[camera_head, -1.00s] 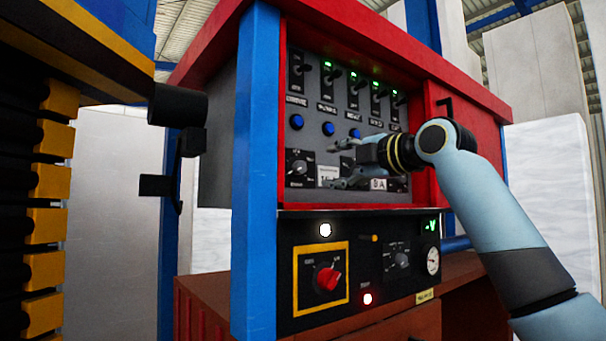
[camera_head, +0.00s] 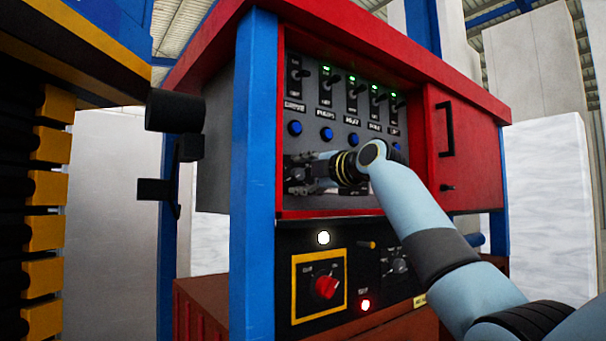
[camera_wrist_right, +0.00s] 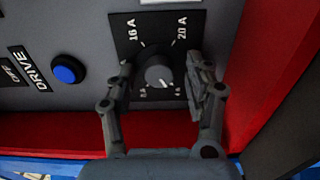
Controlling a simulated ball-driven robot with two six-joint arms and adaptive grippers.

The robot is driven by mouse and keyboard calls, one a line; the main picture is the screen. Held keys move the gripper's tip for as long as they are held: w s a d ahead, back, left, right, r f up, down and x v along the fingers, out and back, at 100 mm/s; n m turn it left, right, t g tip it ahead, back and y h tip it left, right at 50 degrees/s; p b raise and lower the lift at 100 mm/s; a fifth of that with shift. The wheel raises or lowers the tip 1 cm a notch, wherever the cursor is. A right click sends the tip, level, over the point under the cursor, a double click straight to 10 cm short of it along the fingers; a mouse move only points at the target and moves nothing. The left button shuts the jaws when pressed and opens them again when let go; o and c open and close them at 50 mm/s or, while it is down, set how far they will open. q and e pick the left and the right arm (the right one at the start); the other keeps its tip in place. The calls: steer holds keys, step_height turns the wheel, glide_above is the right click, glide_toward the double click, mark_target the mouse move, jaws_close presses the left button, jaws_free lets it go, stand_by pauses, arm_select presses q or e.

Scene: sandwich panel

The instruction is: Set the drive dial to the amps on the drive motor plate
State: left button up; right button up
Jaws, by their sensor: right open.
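The drive dial (camera_wrist_right: 158,72) is a round dark knob with a grey face and a white pointer line, on a black plate. The plate reads 16 A and 20 A on its far side; the smaller near marks are hard to read. In the wrist view the pointer slants toward the lower right. My right gripper (camera_wrist_right: 160,82) is open, with one finger on each side of the dial; contact cannot be told. In the head view my right gripper (camera_head: 298,174) is at the panel's lower left. The motor plate cannot be made out. My left gripper is not in view.
A blue button (camera_wrist_right: 67,70) sits beside the DRIVE label (camera_wrist_right: 35,72). Several switches with green lamps line the panel top. A red door (camera_head: 465,150) is to the right.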

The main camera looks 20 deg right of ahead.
steer(key=shift+c, duration=0.4)
jaws_close()
